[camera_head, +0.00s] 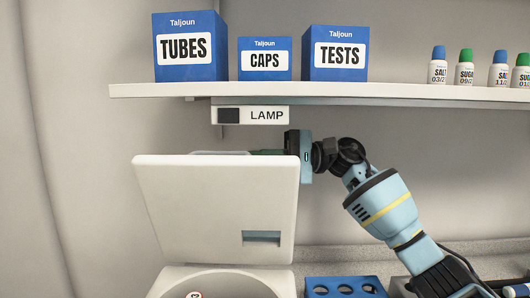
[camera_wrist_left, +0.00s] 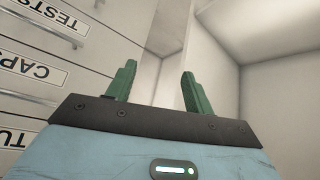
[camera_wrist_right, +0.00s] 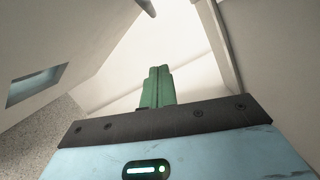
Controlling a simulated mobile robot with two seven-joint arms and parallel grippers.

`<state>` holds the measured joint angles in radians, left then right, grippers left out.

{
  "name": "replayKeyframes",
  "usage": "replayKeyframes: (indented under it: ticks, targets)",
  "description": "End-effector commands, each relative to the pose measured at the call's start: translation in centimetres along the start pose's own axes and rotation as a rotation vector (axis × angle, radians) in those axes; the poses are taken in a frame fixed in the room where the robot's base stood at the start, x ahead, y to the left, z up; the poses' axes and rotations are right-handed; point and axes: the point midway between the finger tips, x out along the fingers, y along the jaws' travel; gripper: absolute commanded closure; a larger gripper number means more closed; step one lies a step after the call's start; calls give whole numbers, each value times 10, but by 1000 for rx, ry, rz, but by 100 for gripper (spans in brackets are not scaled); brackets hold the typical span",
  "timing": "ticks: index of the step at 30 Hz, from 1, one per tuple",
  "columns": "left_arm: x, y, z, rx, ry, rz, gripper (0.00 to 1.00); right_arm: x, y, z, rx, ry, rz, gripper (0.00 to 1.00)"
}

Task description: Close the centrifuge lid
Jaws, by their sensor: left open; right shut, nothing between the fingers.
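The white centrifuge lid (camera_head: 200,205) stands raised, tilted up above the centrifuge body (camera_head: 285,283), whose round opening shows at the bottom edge of the head view. The lid has a rectangular slot near its lower right. My right gripper (camera_wrist_right: 160,72) is shut and empty. In the head view its arm comes in from the right, and its green fingers lie behind the lid's top edge, partly hidden; I cannot tell whether they touch it. My left gripper (camera_wrist_left: 159,68) is open and empty, away from the centrifuge, and does not show in the head view.
A shelf (camera_head: 330,91) above carries blue boxes and several small bottles. A blue rack (camera_head: 345,288) with round holes stands right of the centrifuge. Labelled drawers (camera_wrist_left: 40,72) show in the left wrist view.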

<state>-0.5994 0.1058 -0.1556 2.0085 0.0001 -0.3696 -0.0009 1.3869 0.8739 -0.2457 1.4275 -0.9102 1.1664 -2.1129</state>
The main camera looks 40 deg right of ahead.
Motion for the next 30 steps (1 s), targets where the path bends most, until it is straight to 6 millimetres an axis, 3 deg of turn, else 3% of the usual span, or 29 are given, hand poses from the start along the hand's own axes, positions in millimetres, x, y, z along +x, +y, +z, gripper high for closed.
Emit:
replayKeyframes:
  ticks: [11,18,30]
  targets:
    - [-14,-2,-35,9,58,-7,48,70,-6,5,-5,-3,-2,100]
    - [-21,-5,-48,18,78,-12,48,74,-5,33,-6,-1,-1,100]
    - [-23,-6,-52,21,85,-13,48,76,0,39,0,0,0,100]
